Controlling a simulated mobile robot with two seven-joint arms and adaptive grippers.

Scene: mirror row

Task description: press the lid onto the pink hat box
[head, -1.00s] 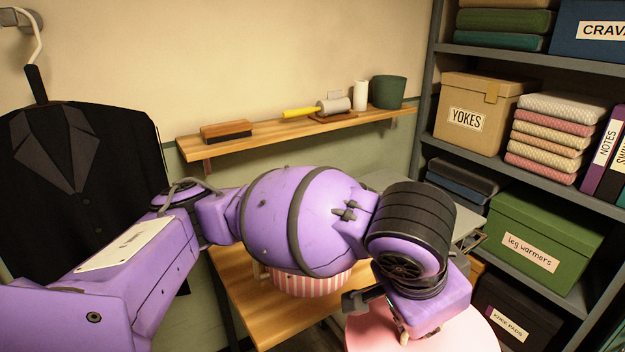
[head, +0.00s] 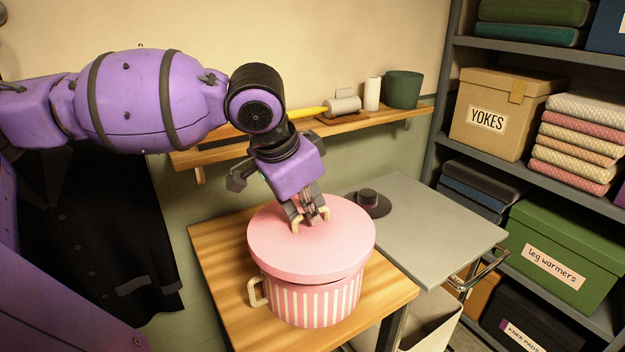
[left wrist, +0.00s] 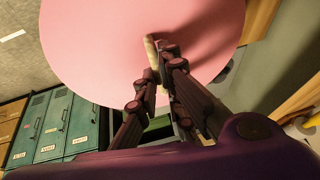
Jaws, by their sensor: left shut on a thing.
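The pink hat box (head: 315,303), with pale stripes and a cream side handle (head: 256,291), stands upright on the wooden table. The round pink lid (head: 290,250) lies over its top and hides the rim. I cannot tell whether it is fully seated or slightly raised. My left gripper (head: 311,217) points down at the middle of the lid, shut on its cream handle. In the left wrist view the lid (left wrist: 100,45) fills the upper middle, with the cream handle (left wrist: 150,50) at the fingers. My right gripper is out of view.
The wooden table (head: 222,275) has bare room left of the box. A grey table (head: 430,225) to the right carries a small dark hat (head: 370,203). A wall shelf (head: 390,118) is behind my arm, a loaded rack (head: 440,150) at right and a black jacket (head: 90,240) at left.

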